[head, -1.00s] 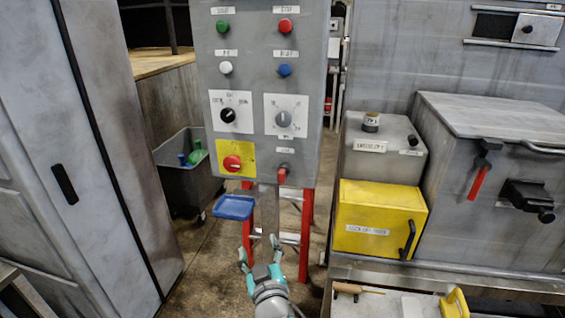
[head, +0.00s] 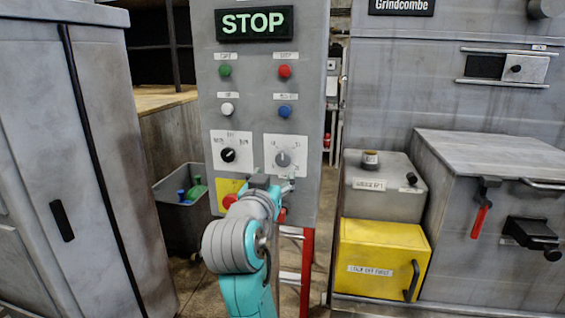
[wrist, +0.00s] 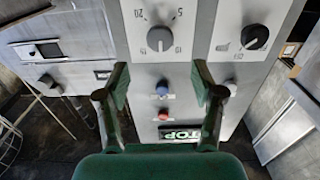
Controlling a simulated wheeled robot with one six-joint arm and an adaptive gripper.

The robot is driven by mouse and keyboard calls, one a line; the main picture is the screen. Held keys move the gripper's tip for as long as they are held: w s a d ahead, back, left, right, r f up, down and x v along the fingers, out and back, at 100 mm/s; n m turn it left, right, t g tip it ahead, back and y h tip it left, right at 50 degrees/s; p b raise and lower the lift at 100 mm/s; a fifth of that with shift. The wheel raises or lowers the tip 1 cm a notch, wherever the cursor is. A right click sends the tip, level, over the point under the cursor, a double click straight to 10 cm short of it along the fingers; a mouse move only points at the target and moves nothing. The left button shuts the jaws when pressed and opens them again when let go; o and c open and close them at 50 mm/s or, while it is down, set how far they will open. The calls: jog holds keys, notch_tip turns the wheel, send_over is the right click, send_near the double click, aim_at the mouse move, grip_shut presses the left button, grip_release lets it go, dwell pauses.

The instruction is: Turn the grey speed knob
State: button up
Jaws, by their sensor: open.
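The grey speed knob (head: 283,159) sits on a white dial plate on the right of the grey control panel. In the wrist view the panel appears upside down, with the grey knob (wrist: 160,38) on a scale where 5, 15 and 20 can be read. My gripper (head: 272,184) is in front of the panel, just below the knob in the head view. In the wrist view my gripper (wrist: 160,75) has its two fingers wide apart with nothing between them. The knob shows past the fingertips, roughly centred between them, and looks clear of both.
A black knob (head: 228,155) is left of the grey one. Red (head: 284,71), blue (head: 285,112), green (head: 225,70) and white (head: 226,109) buttons are above, under a lit STOP sign (head: 254,23). A red emergency button (head: 229,201) is below, partly behind my arm.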

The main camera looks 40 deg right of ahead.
aim_at(283, 161)
jog(key=x, duration=1)
jog(key=c, duration=1.1)
